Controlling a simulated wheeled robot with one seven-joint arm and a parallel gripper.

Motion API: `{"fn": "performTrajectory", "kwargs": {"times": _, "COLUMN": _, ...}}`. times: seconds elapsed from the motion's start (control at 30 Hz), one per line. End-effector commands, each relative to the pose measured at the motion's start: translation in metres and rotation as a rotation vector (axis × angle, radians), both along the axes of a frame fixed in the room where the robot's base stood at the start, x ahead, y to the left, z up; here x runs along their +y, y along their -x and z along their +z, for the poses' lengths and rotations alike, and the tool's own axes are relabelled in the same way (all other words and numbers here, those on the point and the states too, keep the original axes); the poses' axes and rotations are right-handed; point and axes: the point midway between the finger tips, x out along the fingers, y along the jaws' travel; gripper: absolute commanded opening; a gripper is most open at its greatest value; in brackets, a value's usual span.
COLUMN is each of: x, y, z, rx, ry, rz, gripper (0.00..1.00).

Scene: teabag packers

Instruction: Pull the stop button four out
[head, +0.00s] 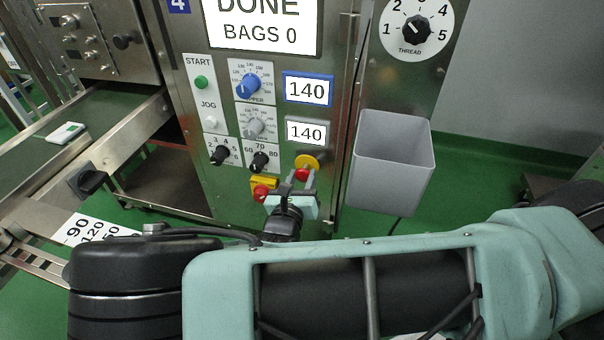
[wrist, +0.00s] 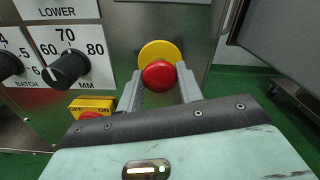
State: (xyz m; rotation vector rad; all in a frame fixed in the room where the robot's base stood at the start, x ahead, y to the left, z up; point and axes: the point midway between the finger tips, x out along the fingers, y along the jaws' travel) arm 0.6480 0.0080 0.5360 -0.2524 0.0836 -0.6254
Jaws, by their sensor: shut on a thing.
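The stop button is a red mushroom head (wrist: 159,75) on a yellow round plate (wrist: 158,50), low on the steel panel marked 4. In the head view the red head (head: 302,174) shows below its yellow plate (head: 308,161). My gripper (wrist: 160,90) is at the button, with one grey finger on each side of the red head, shut on it. In the head view my gripper (head: 294,181) covers part of the button's lower side. How far the head stands out from the plate I cannot tell.
A yellow ON/OFF switch with a red knob (head: 261,192) sits just left of my gripper. A grey open bin (head: 391,175) hangs close on the right. Black dials (head: 259,161) and a conveyor (head: 75,125) are to the left.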

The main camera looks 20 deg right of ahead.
Motion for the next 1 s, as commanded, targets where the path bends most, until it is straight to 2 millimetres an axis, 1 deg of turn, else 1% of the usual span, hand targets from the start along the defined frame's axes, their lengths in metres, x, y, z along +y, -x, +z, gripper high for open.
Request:
{"fn": "performTrajectory", "kwargs": {"times": 0.1, "x": 0.001, "y": 0.001, "z": 0.0, "rx": -0.001, "ry": 0.001, "rz": 0.0, "gripper": 0.0}}
{"fn": "performTrajectory", "kwargs": {"times": 0.13, "x": 0.001, "y": 0.001, "z": 0.0, "rx": -0.001, "ry": 0.001, "rz": 0.0, "gripper": 0.39}}
{"fn": "performTrajectory", "kwargs": {"times": 0.17, "x": 0.001, "y": 0.002, "z": 0.0, "rx": -0.001, "ry": 0.001, "rz": 0.0, "gripper": 0.47}}
{"fn": "performTrajectory", "kwargs": {"times": 0.2, "x": 0.001, "y": 0.001, "z": 0.0, "rx": -0.001, "ry": 0.001, "rz": 0.0, "gripper": 0.58}}
{"fn": "performTrajectory", "kwargs": {"times": 0.5, "x": 0.001, "y": 0.002, "z": 0.0, "rx": -0.001, "ry": 0.0, "rz": 0.001, "gripper": 0.59}}
{"fn": "performTrajectory", "kwargs": {"times": 0.63, "x": 0.007, "y": 0.009, "z": 0.001, "rx": 0.0, "ry": 0.0, "rz": 0.003, "gripper": 0.59}}
{"fn": "performTrajectory", "kwargs": {"times": 0.77, "x": 0.02, "y": 0.027, "z": 0.002, "rx": 0.001, "ry": -0.002, "rz": 0.004, "gripper": 0.59}}
{"fn": "performTrajectory", "kwargs": {"times": 1.0, "x": 0.054, "y": 0.073, "z": 0.002, "rx": 0.001, "ry": -0.002, "rz": 0.005, "gripper": 0.59}}
